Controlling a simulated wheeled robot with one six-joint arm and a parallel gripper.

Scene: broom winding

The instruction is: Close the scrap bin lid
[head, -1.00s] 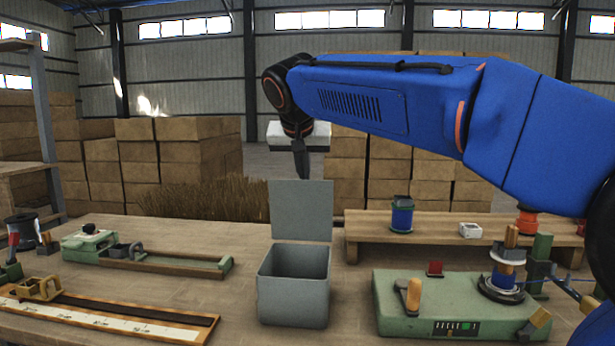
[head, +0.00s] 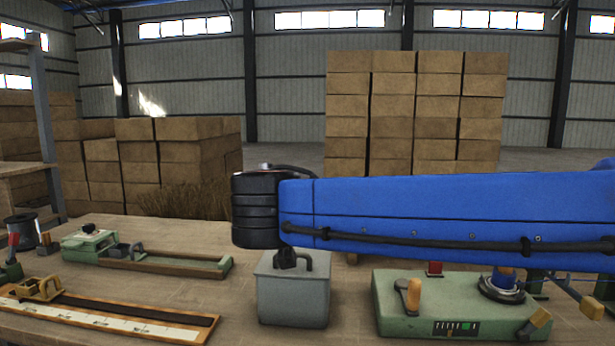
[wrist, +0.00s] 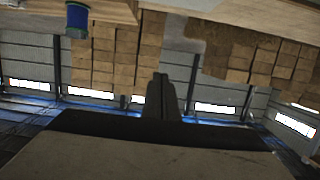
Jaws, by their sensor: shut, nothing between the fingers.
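The grey scrap bin (head: 293,302) stands on the workbench in the middle of the head view. Its grey lid (head: 268,266) now appears as a light surface lying across the top, with no dark opening showing. My arm hides the back of the lid and the hinge side, so I cannot tell if it sits fully flat. My gripper (head: 287,262) is low over the lid, its tip at or just above it; contact is unclear. In the wrist view its fingers (wrist: 160,78) are together with nothing between them.
A green winding machine (head: 440,308) stands right of the bin. A green clamp fixture (head: 150,258) and a measuring board (head: 110,318) lie to the left. A blue spool (wrist: 77,18) shows in the wrist view. Bare bench lies left of the bin.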

